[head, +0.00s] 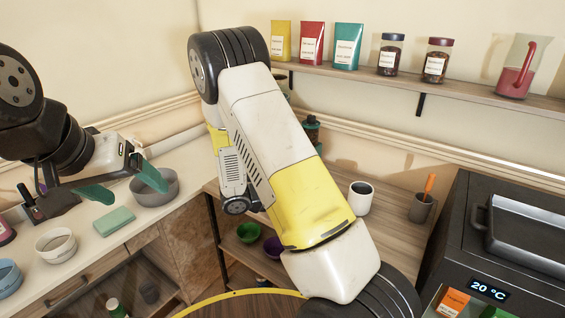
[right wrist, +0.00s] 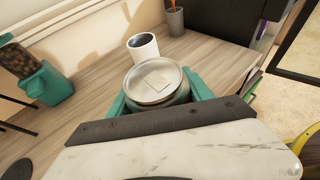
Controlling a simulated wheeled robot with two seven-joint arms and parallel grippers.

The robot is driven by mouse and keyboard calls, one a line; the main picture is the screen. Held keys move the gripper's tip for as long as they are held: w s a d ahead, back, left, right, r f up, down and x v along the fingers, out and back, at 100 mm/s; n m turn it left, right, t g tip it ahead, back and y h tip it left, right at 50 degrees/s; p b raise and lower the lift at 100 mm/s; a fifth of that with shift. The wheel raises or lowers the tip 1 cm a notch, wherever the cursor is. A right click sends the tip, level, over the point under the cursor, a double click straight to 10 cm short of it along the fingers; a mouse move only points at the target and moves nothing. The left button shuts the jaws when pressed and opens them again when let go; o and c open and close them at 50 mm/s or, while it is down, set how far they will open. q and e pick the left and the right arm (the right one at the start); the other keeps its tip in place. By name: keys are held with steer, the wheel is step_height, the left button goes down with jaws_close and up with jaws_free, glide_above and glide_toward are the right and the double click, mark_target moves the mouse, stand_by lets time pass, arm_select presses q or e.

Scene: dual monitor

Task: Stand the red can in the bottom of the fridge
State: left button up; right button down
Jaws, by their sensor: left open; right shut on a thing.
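A can (right wrist: 150,84) with a silver lid is between the teal fingers of my right gripper (right wrist: 157,96) in the right wrist view. The gripper is shut on it. Its red side cannot be made out from above. In the head view my right arm hides this gripper and the can. A dark cabinet with a 20 °C display, apparently the fridge (head: 457,225), stands at the lower right. Orange and green packs show at its front; its bottom is out of view. My left gripper (head: 122,184) is open and empty above the left counter.
A white mug (head: 360,198) and a grey holder with an orange handle (head: 422,206) stand on the wooden counter. The mug is just beyond the can in the right wrist view. A glass-paned door frame (right wrist: 272,72) shows at right. Bowls (head: 56,245) and a green sponge (head: 114,221) lie left.

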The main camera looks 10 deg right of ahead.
steer(key=w+a+r+n+t+y, duration=0.9)
steer(key=a+r+n+t, duration=0.1)
steer(key=r+n+t, duration=0.1)
steer(key=shift+w+r+n, duration=0.35)
steer(key=shift+r+n, duration=0.35)
steer(key=shift+n, duration=0.4)
